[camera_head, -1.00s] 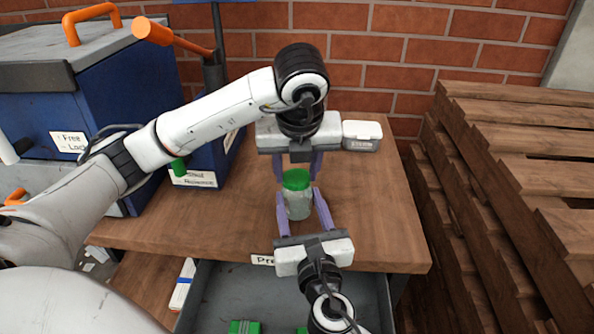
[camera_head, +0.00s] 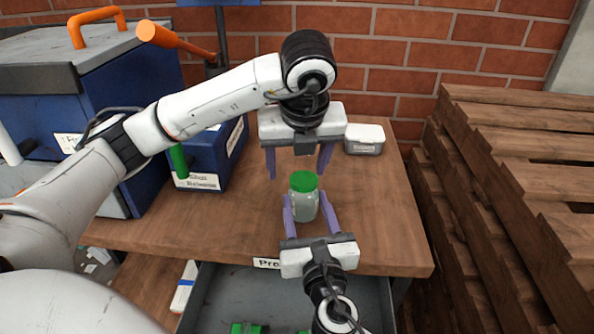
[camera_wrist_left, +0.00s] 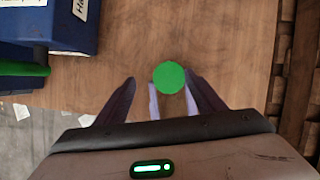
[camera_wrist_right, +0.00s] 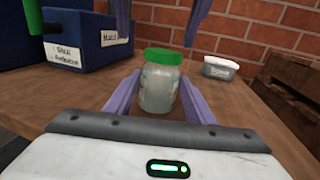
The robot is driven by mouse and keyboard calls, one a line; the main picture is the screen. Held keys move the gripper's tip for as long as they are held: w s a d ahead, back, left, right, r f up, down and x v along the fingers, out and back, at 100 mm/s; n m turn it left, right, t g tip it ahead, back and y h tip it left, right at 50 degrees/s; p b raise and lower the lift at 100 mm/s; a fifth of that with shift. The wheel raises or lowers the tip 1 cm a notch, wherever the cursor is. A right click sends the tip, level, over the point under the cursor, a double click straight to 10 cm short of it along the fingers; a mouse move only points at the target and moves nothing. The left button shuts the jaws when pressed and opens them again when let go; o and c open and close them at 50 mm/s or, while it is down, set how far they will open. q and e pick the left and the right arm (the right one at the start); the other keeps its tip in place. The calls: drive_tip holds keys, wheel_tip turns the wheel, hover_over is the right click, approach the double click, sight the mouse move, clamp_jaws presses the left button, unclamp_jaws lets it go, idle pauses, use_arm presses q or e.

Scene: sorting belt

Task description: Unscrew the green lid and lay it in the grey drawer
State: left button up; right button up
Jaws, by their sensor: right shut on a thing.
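A clear jar (camera_head: 304,206) with a green lid (camera_head: 304,182) stands upright on the wooden table. My right gripper (camera_head: 306,203) is shut on the jar's body from the front; the jar also shows between its fingers in the right wrist view (camera_wrist_right: 158,90). My left gripper (camera_head: 298,175) is open and empty above and behind the lid, its fingers spread wide and apart from it. The lid is on the jar and shows as a green disc in the left wrist view (camera_wrist_left: 170,77). The grey drawer (camera_head: 222,290) is pulled out below the table's front edge, with green pieces (camera_head: 246,328) in it.
A small white-lidded container (camera_head: 364,139) stands behind the jar to the right. Blue labelled boxes (camera_head: 208,160) stand at the left. Stacked wooden pallets (camera_head: 500,150) flank the right side.

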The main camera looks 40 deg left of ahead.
sight(298, 183)
use_arm(q)
drive_tip(key=shift+r, duration=1.5)
drive_tip(key=m+h, duration=0.1)
drive_tip(key=m, duration=0.2)
drive_tip(key=shift+m+t, duration=0.3)
drive_tip(key=shift+t, duration=0.1)
drive_tip(key=m+h, duration=0.1)
drive_tip(key=m, duration=0.3)
drive_tip(key=shift+h, duration=0.4)
drive_tip(key=m+h, duration=0.1)
drive_tip(key=m, duration=0.3)
drive_tip(key=shift+h, duration=0.3)
drive_tip(key=m, duration=0.2)
drive_tip(key=m+h, duration=0.1)
drive_tip(key=m, duration=0.1)
drive_tip(key=shift+m+h, duration=0.3)
drive_tip(key=shift+o, duration=0.3)
